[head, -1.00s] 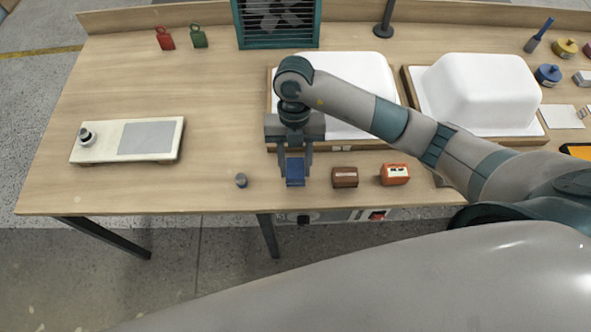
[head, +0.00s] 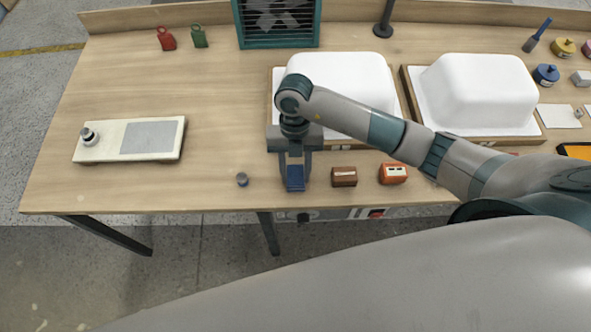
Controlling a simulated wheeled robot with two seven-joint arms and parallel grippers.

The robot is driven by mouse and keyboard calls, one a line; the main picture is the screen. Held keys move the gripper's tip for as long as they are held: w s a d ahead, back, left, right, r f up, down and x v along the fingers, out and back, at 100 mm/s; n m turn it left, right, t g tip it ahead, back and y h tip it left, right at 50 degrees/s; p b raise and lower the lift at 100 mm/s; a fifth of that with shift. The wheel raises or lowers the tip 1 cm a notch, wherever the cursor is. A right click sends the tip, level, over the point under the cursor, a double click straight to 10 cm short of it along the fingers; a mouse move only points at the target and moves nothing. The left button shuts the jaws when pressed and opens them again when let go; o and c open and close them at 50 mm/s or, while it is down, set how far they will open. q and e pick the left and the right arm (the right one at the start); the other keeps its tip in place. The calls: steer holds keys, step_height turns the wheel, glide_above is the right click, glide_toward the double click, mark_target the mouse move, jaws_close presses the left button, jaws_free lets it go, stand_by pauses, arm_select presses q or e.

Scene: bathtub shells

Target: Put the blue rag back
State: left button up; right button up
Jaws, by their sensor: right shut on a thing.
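The blue rag (head: 295,178) is a small dark blue block-like piece near the table's front edge. My right gripper (head: 295,182) points down at it from above, its two fingers on either side, shut on it. Whether the rag touches the table is hard to tell. A brown block (head: 344,177) and an orange block (head: 393,174) stand just to the right of it. My left gripper is not in the view.
A small grey knob-like piece (head: 242,179) lies to the left of the gripper. White tub shells (head: 345,75) (head: 480,90) sit on trays behind. A flat scale-like device (head: 128,140) is at the left. The table (head: 215,100) between is clear.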

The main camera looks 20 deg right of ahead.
steer(key=o, duration=1)
steer(key=shift+f, duration=0.1)
steer(key=shift+o, duration=0.2)
steer(key=shift+r, duration=0.2)
steer(key=shift+w+r, duration=0.2)
steer(key=shift+r, duration=0.1)
steer(key=b+v, duration=0.3)
steer(key=v, duration=0.8)
steer(key=shift+r, duration=0.15)
steer(key=shift+s, duration=0.15)
